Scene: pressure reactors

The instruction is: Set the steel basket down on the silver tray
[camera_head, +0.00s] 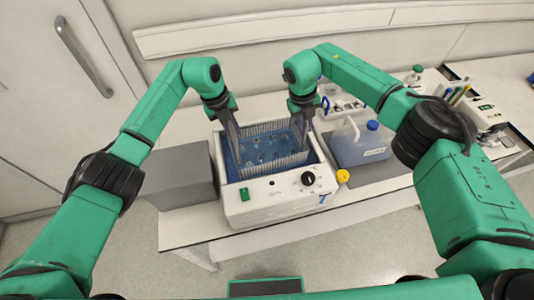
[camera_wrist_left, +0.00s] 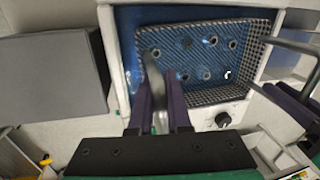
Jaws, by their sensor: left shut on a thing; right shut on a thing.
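The steel basket (camera_head: 272,164) is a mesh box sitting low in the blue basin of a white bench-top bath (camera_head: 272,204). My left gripper (camera_head: 236,148) is shut on an upright metal handle at the basket's left side. In the left wrist view the left gripper (camera_wrist_left: 162,105) has the handle between its fingers. My right gripper (camera_head: 303,132) is shut on the handle at the right side.
A grey block (camera_head: 185,176) stands close to the left of the bath. A blue-filled jug (camera_head: 360,146) and a yellow cap (camera_head: 343,176) are at its right. Further right are a white instrument (camera_head: 480,118) and small bottles. The wall is close behind.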

